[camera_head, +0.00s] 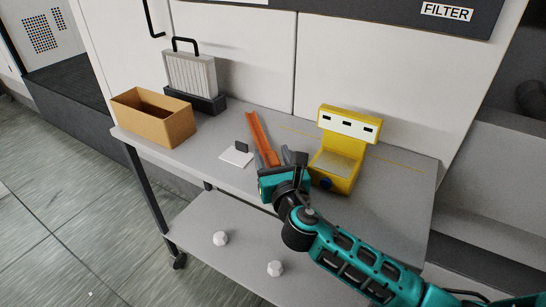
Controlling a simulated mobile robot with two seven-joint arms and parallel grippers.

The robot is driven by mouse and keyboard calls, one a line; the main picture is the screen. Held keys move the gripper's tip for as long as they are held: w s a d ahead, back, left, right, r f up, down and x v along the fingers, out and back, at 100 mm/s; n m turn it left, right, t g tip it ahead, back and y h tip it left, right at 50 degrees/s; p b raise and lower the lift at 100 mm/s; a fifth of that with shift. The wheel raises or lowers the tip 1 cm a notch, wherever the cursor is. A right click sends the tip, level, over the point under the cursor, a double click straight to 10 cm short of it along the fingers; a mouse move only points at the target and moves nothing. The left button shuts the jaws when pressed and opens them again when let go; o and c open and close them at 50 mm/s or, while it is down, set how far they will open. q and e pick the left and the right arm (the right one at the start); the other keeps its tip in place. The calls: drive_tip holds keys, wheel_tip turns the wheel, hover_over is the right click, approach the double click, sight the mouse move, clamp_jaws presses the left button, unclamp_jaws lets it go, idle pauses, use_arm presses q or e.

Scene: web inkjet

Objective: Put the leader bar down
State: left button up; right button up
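A long orange bar (261,136), which I take to be the leader bar, is at the middle of the grey table (395,190). Its near end reaches in between the dark fingers of my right gripper (278,158). I cannot tell whether the fingers press on it or stand apart from it, nor whether the bar rests on the table or is just above it. The teal gripper body hides the bar's near end. My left gripper is not in view.
A yellow device (338,166) stands close to the right of my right gripper. A white pad with a dark upright tab (236,156) lies to the left. An open cardboard box (168,130) and a pleated filter (188,74) stand farther left. White knobs (220,238) are on the lower shelf (200,215).

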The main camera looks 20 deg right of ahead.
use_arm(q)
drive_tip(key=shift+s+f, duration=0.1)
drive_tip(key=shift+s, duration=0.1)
use_arm(e)
drive_tip(key=shift+r, duration=0.15)
drive_tip(key=shift+s, duration=0.15)
use_arm(q)
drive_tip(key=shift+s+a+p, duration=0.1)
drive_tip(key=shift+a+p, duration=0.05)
drive_tip(key=shift+p, duration=0.3)
use_arm(e)
drive_tip(key=s+a, duration=0.1)
drive_tip(key=s, duration=1)
drive_tip(key=shift+s+a, duration=0.2)
drive_tip(key=shift+s, duration=0.1)
